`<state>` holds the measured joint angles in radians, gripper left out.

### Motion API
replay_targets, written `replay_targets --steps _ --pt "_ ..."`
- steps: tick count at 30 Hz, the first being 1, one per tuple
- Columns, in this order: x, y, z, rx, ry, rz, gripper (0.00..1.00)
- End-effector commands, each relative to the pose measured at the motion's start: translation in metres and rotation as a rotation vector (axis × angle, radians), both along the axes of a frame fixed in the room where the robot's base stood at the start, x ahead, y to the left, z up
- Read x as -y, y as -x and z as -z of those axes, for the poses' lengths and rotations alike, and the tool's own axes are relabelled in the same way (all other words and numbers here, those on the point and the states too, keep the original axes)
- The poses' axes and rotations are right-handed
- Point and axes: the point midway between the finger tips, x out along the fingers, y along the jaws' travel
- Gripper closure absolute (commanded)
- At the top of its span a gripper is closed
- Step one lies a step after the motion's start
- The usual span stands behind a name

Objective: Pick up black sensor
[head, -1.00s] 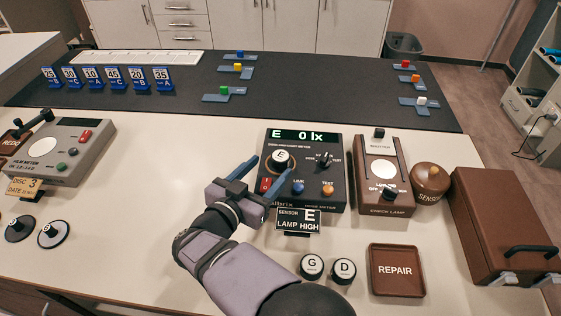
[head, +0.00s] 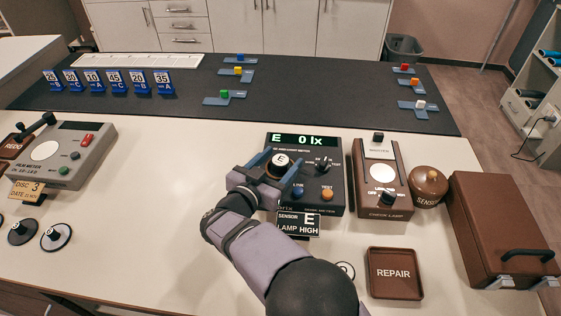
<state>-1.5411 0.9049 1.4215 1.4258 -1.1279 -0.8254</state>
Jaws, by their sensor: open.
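A black sensor (head: 281,160) with a white top marked E sits on the dark meter (head: 335,190), whose display reads "E 0 lx". My gripper (head: 277,165) is open, with one blue finger on either side of this sensor. I cannot tell whether the fingers touch it. Another round black sensor with a white top (head: 346,269) is mostly hidden behind my arm on the bench.
A sign (head: 298,224) reading "SENSOR E LAMP HIGH" stands in front of the meter. A check lamp (head: 382,180), a brown sensor pot (head: 429,187), a brown case (head: 503,230) and a REPAIR tray (head: 395,293) are at right.

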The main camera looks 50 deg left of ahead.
Motion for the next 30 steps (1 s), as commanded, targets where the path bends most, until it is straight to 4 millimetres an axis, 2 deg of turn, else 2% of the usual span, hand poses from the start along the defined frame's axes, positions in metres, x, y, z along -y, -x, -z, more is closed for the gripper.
replay_targets --steps 8,9,14,17,25,30 --pt "-0.001 -0.003 0.001 0.000 0.000 -0.001 0.39" --pt "-0.001 -0.003 0.001 0.000 0.001 -0.001 0.44" --pt "-0.001 -0.003 0.001 0.000 0.000 -0.001 0.82" --pt "-0.001 -0.003 0.000 0.001 -0.001 -0.001 0.90" --pt "-0.001 -0.003 -0.004 0.000 -0.002 -0.001 0.90" --pt "-0.002 -0.003 -0.021 0.001 -0.005 0.000 0.90"
